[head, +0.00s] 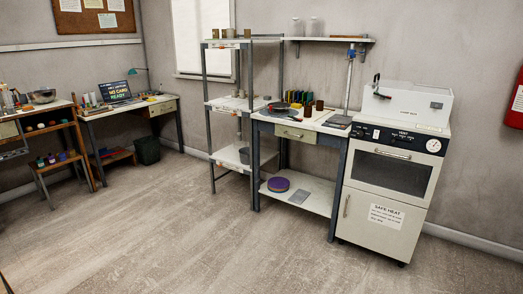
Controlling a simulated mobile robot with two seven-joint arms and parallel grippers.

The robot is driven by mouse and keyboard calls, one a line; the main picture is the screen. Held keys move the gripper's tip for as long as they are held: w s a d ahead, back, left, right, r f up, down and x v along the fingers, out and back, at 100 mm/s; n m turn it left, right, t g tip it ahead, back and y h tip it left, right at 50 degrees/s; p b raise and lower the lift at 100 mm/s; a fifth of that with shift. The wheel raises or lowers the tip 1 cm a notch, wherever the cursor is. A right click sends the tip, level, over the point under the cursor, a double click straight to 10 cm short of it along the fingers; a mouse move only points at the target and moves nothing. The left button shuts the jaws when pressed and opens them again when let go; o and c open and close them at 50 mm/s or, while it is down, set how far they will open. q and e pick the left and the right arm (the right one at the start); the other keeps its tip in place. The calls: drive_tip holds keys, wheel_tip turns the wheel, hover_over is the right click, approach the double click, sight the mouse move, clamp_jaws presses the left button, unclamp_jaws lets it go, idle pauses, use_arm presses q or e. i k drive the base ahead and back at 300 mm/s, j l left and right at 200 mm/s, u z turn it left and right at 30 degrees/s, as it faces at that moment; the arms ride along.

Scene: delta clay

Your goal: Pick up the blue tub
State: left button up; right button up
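I cannot pick out a blue tub for certain. A low round blue-purple thing (278,184) with a reddish rim sits on the bottom shelf of the workbench (322,203). A bluish-grey tub (245,155) stands on the lower shelf of the metal rack. Small blue and purple containers (51,159) stand on a low stool at the left; they are too small to make out well. Neither of my grippers is in view.
A white oven cabinet (382,220) stands right of the workbench. The metal rack (230,103) stands left of it. A desk with a laptop (117,93), a dark bin (147,150) and shelving line the left side. The floor (190,240) in front is clear.

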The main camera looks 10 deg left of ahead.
sight(62, 157)
drive_tip(key=i+l, duration=0.15)
drive_tip(key=i, duration=0.4)
drive_tip(key=i+l, duration=0.2)
drive_tip(key=i, duration=0.4)
drive_tip(key=i+j+u, duration=0.1)
drive_tip(key=i+u, duration=0.45)
drive_tip(key=u, duration=0.25)
drive_tip(key=i+u, duration=0.4)
drive_tip(key=i+j+u, duration=0.1)
drive_tip(key=i+u, duration=0.75)
drive_tip(key=i, duration=1.5)
drive_tip(key=i+l, duration=0.1)
drive_tip(key=i, duration=0.3)
drive_tip(key=i+l+u, duration=0.1)
drive_tip(key=i, duration=0.3)
drive_tip(key=i+l, duration=0.15)
drive_tip(key=i, duration=0.25)
drive_tip(key=i+l+u, duration=0.15)
drive_tip(key=i+u, duration=0.15)
drive_tip(key=i, duration=0.25)
drive_tip(key=i+l+u, duration=0.25)
drive_tip(key=i, duration=0.3)
drive_tip(key=i+l+u, duration=0.3)
drive_tip(key=i+l, duration=0.2)
